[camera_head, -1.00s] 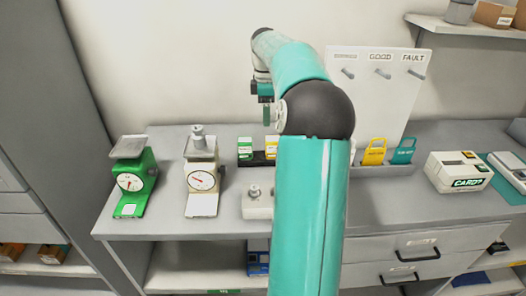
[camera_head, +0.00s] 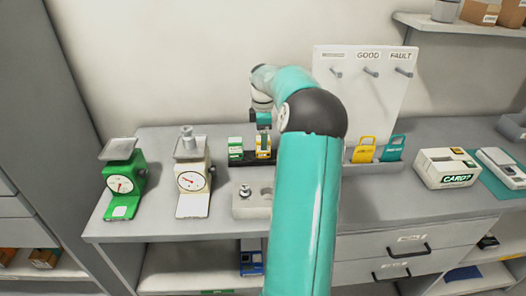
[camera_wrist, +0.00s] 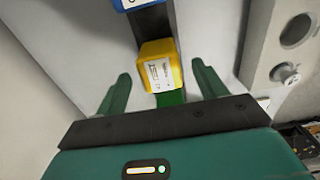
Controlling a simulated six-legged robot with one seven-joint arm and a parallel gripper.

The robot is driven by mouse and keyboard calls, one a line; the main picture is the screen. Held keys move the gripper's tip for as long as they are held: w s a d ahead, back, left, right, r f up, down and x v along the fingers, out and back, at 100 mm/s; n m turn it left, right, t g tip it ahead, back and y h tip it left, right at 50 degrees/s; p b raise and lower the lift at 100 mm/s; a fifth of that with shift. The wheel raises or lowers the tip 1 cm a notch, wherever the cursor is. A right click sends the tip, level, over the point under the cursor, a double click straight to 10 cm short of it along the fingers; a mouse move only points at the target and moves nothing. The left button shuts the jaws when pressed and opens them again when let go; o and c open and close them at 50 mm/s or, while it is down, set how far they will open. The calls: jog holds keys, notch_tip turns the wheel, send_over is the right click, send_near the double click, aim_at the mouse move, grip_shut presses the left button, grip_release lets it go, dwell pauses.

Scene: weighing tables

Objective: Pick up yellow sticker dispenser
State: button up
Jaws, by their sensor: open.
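The yellow sticker dispenser (camera_head: 263,150) stands on a dark holder on the table, with a green dispenser (camera_head: 235,149) to its left. In the wrist view the yellow dispenser (camera_wrist: 158,66), with a white label, shows ahead of my gripper (camera_wrist: 161,72). The two green fingers are spread, one on each side of it, with gaps visible. No contact shows. In the head view my gripper (camera_head: 263,132) is just over the yellow dispenser, partly covering its top. A green part shows below the yellow dispenser in the wrist view; I cannot tell what it is.
A blue item (camera_wrist: 130,4) sits at the top of the wrist view along the dark holder (camera_wrist: 152,20). A pale block with holes (camera_head: 250,203) stands in front. Green (camera_head: 122,180) and cream (camera_head: 192,180) scales stand left. Yellow (camera_head: 363,150) and teal (camera_head: 392,149) tags stand right.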

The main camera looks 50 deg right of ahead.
notch_tip(320, 180, down, 4)
jog(key=shift+f, duration=0.2)
jog(key=c, duration=1.2)
jog(key=shift+o, duration=0.2)
jog(key=shift+r, duration=0.1)
jog(key=shift+r, duration=0.45)
notch_tip(320, 180, up, 2)
jog(key=shift+r, duration=0.1)
jog(key=s+a+r, duration=0.8)
jog(key=a+r, duration=0.1)
jog(key=a, duration=0.2)
jog(key=shift+a+r, duration=0.2)
jog(key=shift+r, duration=0.2)
